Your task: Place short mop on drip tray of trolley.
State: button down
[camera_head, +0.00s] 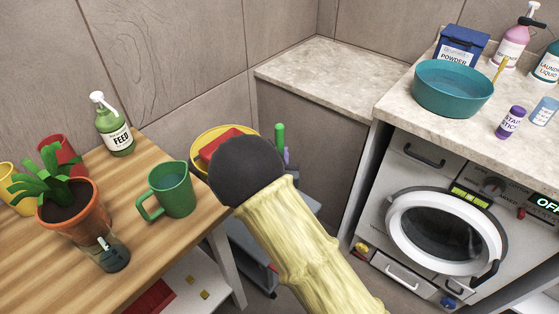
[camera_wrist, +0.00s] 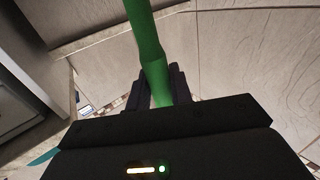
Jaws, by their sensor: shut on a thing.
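In the wrist view my gripper (camera_wrist: 162,88) is shut on a green handle (camera_wrist: 147,40), which I take to be the short mop's. The handle runs up and out of the top of the picture, so the mop's head is not seen there. In the head view a short green rod end (camera_head: 280,135) shows just past my dark wrist, which hides my fingers. A grey-blue trolley (camera_head: 246,248) stands in the gap right of the wooden table, largely covered by my arm. I cannot make out its drip tray.
A yellow tub (camera_head: 201,139) with a red item shows behind my wrist. The wooden table (camera_head: 150,225) bears a green jug (camera_head: 172,190), potted plant (camera_head: 70,205) and feed bottle (camera_head: 113,128). At right are a washing machine (camera_head: 400,170) and a counter with a teal basin (camera_head: 452,90).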

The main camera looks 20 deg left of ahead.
jog(key=shift+f, duration=0.95)
jog(key=shift+f, duration=0.15)
jog(key=c, duration=1.3)
grip_release()
jog(key=shift+o, duration=0.2)
jog(key=shift+s, duration=0.2)
jog(key=v, duration=1.1)
jog(key=shift+s, duration=0.3)
